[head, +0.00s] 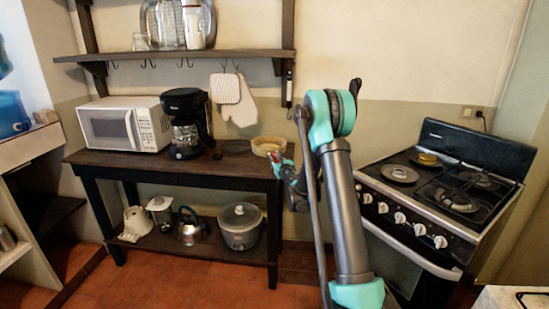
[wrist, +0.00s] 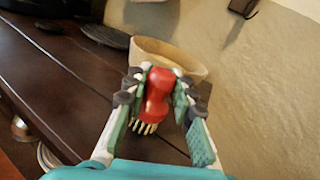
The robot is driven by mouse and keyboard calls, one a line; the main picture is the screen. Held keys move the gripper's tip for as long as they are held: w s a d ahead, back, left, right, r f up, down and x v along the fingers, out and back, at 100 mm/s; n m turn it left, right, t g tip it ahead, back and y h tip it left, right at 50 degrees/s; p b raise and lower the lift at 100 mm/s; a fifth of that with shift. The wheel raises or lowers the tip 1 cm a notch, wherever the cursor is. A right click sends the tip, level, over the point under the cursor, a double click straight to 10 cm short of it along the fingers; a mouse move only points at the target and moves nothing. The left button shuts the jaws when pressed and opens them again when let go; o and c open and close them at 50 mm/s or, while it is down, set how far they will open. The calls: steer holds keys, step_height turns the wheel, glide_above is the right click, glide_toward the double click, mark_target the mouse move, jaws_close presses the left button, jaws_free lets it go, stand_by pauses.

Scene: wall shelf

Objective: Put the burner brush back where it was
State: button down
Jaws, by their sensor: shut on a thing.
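The burner brush (wrist: 159,92) has a red knob-like body and pale bristles. In the wrist view my gripper (wrist: 158,82) is shut on it, with a finger on each side. The bristles show at its lower end, over the dark wooden table (wrist: 60,62). I cannot tell whether the brush touches the table. In the head view my gripper (head: 284,165) is at the right end of the dark table (head: 145,160), partly behind my arm, with a little red showing. A pale round bowl (wrist: 185,56) lies just beyond the brush; it also shows in the head view (head: 268,147).
A white microwave (head: 125,125) and a black coffee maker (head: 185,122) stand on the table's left and middle. A wall shelf (head: 175,55) with hooks hangs above. A stove (head: 430,190) stands at the right. Bare tabletop lies left of the gripper.

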steer(key=shift+f, duration=0.1)
steer(key=c, duration=1.3)
jaws_free()
steer(key=shift+s, duration=0.15)
steer(key=v, duration=1.1)
steer(key=s+d+r+m+h, duration=0.6)
steer(key=d+m, duration=0.3)
steer(key=m, duration=0.4)
steer(key=s+d+f+m+g+h, duration=0.1)
steer(key=s+d+m+g+h, duration=0.3)
steer(key=s+m, duration=0.55)
steer(key=s+a+f+m+g+y, duration=0.1)
steer(key=s+a+f+m+g, duration=0.1)
steer(key=s+m, duration=0.4)
steer(key=s+a+f+m+g+y, duration=0.2)
steer(key=s+f+m+g, duration=0.2)
steer(key=s, duration=0.8)
steer(key=s+a+f+m+g+y, duration=0.2)
steer(key=s+f+m+g, duration=0.1)
steer(key=s+f+m, duration=0.4)
steer(key=shift+s+m, duration=0.75)
steer(key=shift+s, duration=0.4)
